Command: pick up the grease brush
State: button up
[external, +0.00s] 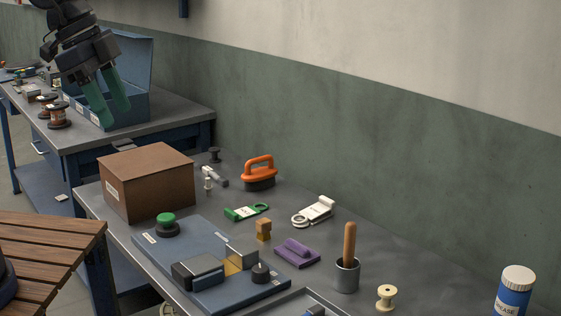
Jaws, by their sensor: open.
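A wooden handle (350,243) stands nearly upright in a small grey metal cup (347,276) on the grey bench, right of centre. It looks like the grease brush, but its lower end is hidden inside the cup. My gripper (115,116), with green fingers, is at the upper left, pointing down. It is open, its fingers apart with nothing seen between them. It is far to the left of the cup, in front of an open blue box in the picture.
An orange-handled dark brush (259,174), brown box (148,182), blue fixture plate (210,262), purple block (297,253), cream spool (386,297) and blue-labelled can (514,293) share the bench. Copper spools (59,116) and the blue box (134,107) are on the farther table. A green-and-cream wall stands behind.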

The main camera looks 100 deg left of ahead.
jog(key=w+a+f, duration=0.2)
jog(key=w, duration=0.4)
jog(key=w+a+f, duration=0.1)
jog(key=w+a, duration=0.2)
jog(key=w, duration=0.3)
jog(key=m+h, duration=0.1)
send_over(351, 268)
jog(key=shift+a+f, duration=0.2)
jog(key=shift+f, duration=8.15)
jog(key=shift+a+f, duration=0.2)
jog(key=shift+f, duration=8.1)
grip_shut()
